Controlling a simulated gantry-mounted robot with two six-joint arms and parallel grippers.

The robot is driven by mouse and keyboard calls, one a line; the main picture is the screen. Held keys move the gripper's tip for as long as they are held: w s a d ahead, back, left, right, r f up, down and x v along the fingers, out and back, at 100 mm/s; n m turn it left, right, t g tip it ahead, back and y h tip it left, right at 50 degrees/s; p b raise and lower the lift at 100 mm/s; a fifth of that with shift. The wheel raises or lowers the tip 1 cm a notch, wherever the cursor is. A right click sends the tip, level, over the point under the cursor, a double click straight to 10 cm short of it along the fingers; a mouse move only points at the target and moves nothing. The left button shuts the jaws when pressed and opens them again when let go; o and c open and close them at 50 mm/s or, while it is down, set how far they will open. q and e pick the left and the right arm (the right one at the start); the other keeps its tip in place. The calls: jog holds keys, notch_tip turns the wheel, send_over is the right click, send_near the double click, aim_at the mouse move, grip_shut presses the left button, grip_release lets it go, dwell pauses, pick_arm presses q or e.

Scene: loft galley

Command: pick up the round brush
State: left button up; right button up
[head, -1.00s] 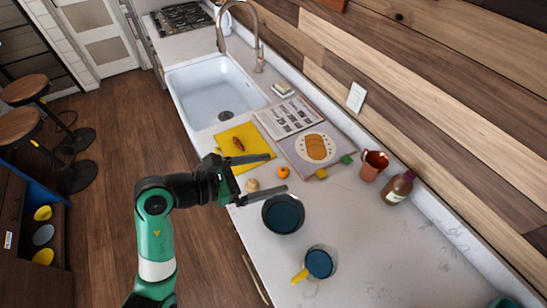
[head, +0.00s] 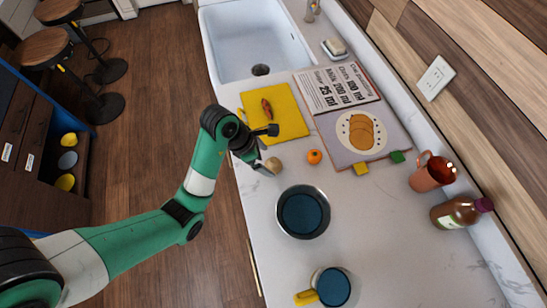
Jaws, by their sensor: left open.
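A small round tan thing (head: 273,164) sits on the white counter just below the yellow cutting board. It may be the round brush, but it is too small to tell for sure. My left gripper (head: 270,150) is open and empty, with its two fingers spread over the board's lower corner and beside the tan thing. The lower finger is close to the tan thing; I cannot tell whether they touch. My right gripper is not in view.
The yellow board (head: 288,122) holds an orange-brown item (head: 266,107). An orange fruit (head: 314,157), open cookbook (head: 385,142), dark blue bowl (head: 303,212), blue mug (head: 333,287), copper mug (head: 432,172) and bottle (head: 460,212) stand around. The sink (head: 255,45) lies beyond. Counter between bowl and bottle is clear.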

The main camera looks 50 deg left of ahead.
aim_at(270, 161)
pick_arm(q)
jog(key=shift+w+f, duration=0.15)
jog(key=shift+f, duration=0.1)
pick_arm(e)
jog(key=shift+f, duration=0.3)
pick_arm(q)
jog(key=b+x, duration=0.2)
jog(key=x, duration=0.3)
jog(key=shift+w+b, duration=0.1)
jog(key=shift+b, duration=0.3)
jog(key=c, duration=1.4)
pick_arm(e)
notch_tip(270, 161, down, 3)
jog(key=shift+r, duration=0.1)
